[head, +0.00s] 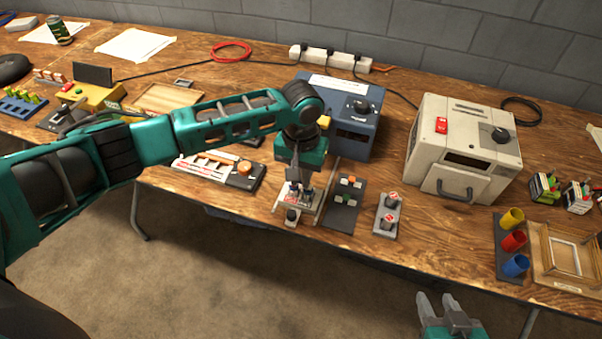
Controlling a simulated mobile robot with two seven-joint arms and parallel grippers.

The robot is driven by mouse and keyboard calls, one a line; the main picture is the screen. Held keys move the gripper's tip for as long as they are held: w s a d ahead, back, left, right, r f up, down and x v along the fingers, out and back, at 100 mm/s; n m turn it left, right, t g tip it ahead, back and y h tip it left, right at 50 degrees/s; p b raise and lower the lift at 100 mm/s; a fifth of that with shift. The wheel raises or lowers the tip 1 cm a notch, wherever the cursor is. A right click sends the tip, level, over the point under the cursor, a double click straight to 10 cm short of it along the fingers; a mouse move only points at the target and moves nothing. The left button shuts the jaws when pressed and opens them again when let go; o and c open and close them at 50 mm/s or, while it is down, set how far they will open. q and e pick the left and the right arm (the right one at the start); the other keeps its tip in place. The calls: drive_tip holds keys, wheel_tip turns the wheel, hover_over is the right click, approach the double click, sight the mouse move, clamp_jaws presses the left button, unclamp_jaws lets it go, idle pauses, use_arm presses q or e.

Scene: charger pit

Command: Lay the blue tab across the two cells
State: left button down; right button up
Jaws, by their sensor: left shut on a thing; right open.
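My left gripper (297,184) points down over a small pale fixture (317,212) at the table's front edge. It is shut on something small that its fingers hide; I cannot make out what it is. Small dark upright parts stand in the fixture around the fingertips; whether they are the two cells I cannot tell. No blue tab shows clearly. My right gripper (449,300) is open and empty, low in front of the table.
A grey block (382,229) with two red-and-white round tops stands right of the mat. A blue box (352,132) stands behind the fixture, a cream box (462,145) to the right. Red, yellow and blue cups (514,240) stand further right.

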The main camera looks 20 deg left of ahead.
use_arm(q)
drive_tip(key=shift+p, duration=0.45)
drive_tip(key=shift+f, duration=0.45)
idle(0.8)
drive_tip(key=c, duration=1)
unclamp_jaws()
drive_tip(key=shift+c, duration=0.2)
drive_tip(key=shift+r, duration=0.1)
drive_tip(key=shift+r, duration=3.45)
